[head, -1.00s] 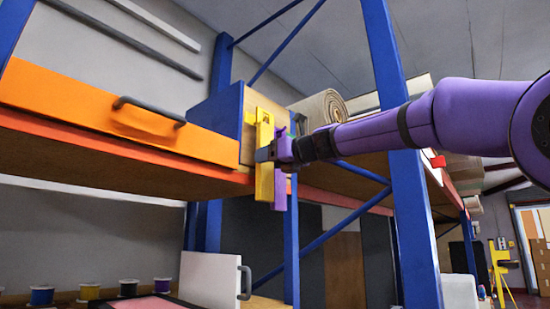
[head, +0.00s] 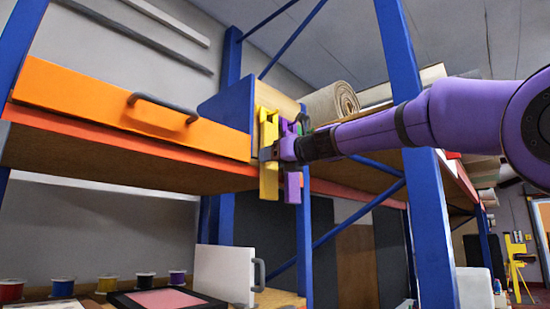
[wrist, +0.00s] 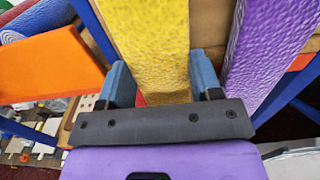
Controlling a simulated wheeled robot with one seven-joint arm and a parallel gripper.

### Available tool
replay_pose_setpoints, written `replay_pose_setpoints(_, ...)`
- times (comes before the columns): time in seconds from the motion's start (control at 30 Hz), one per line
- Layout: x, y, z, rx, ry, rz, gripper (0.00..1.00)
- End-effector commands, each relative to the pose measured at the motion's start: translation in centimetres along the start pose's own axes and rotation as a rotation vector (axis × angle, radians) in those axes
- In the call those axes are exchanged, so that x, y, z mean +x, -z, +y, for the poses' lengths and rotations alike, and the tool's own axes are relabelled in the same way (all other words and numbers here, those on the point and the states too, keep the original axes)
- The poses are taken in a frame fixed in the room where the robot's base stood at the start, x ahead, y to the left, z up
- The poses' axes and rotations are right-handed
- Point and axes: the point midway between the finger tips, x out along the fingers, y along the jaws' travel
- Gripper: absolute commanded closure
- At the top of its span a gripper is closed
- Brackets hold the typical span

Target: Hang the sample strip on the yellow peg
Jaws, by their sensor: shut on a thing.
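My gripper (wrist: 151,84) is shut on a yellow strip (wrist: 155,45), which stands between its two blue fingers in the wrist view. In the head view my gripper (head: 270,152) holds the yellow strip (head: 269,182) upright by the wooden end of the blue-sided shelf unit. A purple strip (head: 293,188) hangs just right of it, and it also fills the right of the wrist view (wrist: 265,45). A small yellow shape at the yellow strip's top may be the yellow peg. I cannot tell whether the strip's top is around it.
An orange drawer front (head: 90,105) with a dark handle (head: 163,105) is to the left. A blue rack post (head: 412,160) stands close by my arm. A rolled rug (head: 333,102) lies on the shelf. Below are a white panel (head: 224,273) and several thread spools.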

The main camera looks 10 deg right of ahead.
Motion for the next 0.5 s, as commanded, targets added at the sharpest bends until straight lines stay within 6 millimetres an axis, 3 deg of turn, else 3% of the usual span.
replay_pose_setpoints(0.37, -0.02, -0.02, 0.0, 0.0, 0.0, 0.0, 0.65)
replay_pose_setpoints(0.4, -0.02, -0.02, 0.0, 0.0, 0.0, 0.0, 0.39)
replay_pose_setpoints(0.5, -0.02, -0.02, 0.0, 0.0, 0.0, 0.0, 0.16)
